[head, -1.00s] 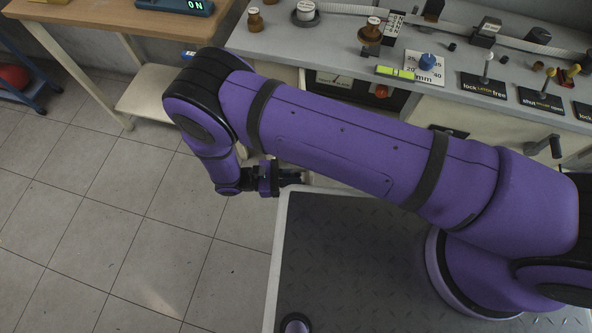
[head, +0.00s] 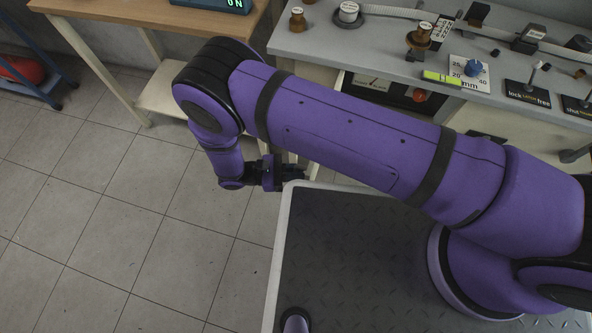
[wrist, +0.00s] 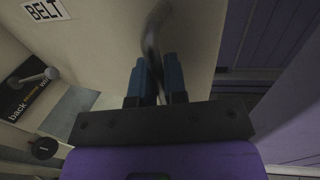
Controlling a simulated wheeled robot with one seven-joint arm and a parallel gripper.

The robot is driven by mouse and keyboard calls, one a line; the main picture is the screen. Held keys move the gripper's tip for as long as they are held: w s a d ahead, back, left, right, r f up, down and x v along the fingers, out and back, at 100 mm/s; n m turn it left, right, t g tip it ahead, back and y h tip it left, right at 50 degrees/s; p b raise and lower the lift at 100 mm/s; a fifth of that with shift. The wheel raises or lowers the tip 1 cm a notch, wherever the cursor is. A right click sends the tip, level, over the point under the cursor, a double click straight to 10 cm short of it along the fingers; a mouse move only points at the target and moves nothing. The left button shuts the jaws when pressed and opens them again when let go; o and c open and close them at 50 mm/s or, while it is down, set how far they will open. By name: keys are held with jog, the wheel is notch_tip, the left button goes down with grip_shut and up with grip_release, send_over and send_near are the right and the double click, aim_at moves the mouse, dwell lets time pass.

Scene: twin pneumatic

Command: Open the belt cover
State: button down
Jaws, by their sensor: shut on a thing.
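The belt cover (wrist: 105,50) is a cream panel with a "BELT" label (wrist: 45,10) in the wrist view. A dark, bar-like handle (wrist: 153,38) stands out from it. My gripper (wrist: 157,84) has its two blue fingers on either side of this handle and is shut on it. In the head view my gripper (head: 290,173) is low beside the bench front, at the corner of my base. The handle is too small and hidden to make out there.
The grey bench (head: 380,45) carries bottles, a blue knob (head: 473,68) and levers. A wooden table (head: 150,18) stands at the upper left. Tiled floor (head: 130,230) is free at the left. A lever with a "back" plate (wrist: 22,97) is left of the cover.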

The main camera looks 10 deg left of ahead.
jog(key=c, duration=1.2)
grip_release()
jog(key=shift+a, duration=0.1)
jog(key=a, duration=0.3)
jog(key=s+a, duration=0.1)
jog(key=a, duration=0.6)
jog(key=shift+s+a, duration=0.25)
jog(key=shift+s, duration=0.15)
